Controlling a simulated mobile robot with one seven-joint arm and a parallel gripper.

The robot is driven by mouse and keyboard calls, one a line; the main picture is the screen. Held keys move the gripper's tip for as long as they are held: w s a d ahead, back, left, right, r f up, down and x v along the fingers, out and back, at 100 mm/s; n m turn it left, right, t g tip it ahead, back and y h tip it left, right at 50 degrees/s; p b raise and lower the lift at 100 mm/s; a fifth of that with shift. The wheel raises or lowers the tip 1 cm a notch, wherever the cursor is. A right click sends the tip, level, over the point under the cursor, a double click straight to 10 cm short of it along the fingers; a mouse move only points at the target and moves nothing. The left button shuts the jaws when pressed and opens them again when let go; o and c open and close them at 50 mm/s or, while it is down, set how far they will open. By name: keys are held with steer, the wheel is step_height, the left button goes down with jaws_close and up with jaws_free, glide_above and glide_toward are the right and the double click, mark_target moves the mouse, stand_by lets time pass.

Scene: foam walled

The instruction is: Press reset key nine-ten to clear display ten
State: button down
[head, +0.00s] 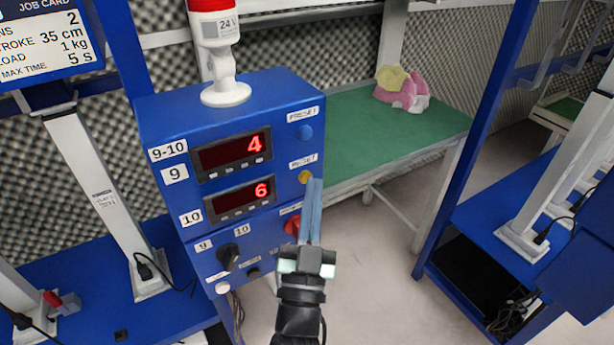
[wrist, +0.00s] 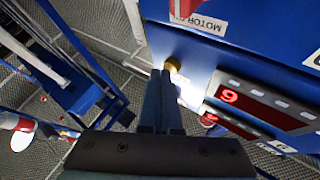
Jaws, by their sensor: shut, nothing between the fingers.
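The blue control box (head: 155,115) carries a display for 9 (head: 230,153) reading a red 4, and display ten (head: 238,200) below it reading a red 6. The yellow key (head: 304,177) is at the box's right side, under a small label too blurred to read surely; it also shows in the wrist view (wrist: 173,64). My gripper (head: 315,182) is shut and empty. Its fingertips are right beside the yellow key, which the wrist view shows just past the tips (wrist: 160,73). Whether they touch, I cannot tell.
A blue button (head: 305,132) is above the yellow key, and a red button (head: 292,225), partly hidden by my gripper, is below. A black selector knob (head: 228,257) sits between labels 9 and 10. A green-topped table (head: 400,135) stands behind to the right.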

steer(key=shift+w+a, duration=0.2)
steer(key=shift+w, duration=0.1)
steer(key=shift+s, duration=0.15)
stand_by(0.5)
steer(key=shift+s+d, duration=0.45)
steer(key=shift+s, duration=0.2)
steer(key=s, duration=0.1)
steer(key=s+d, duration=0.1)
steer(key=s, duration=0.1)
steer(key=s+d+b, duration=0.1)
steer(key=shift+s+d, duration=0.15)
steer(key=shift+d, duration=0.1)
steer(key=shift+r, duration=0.1)
stand_by(0.6)
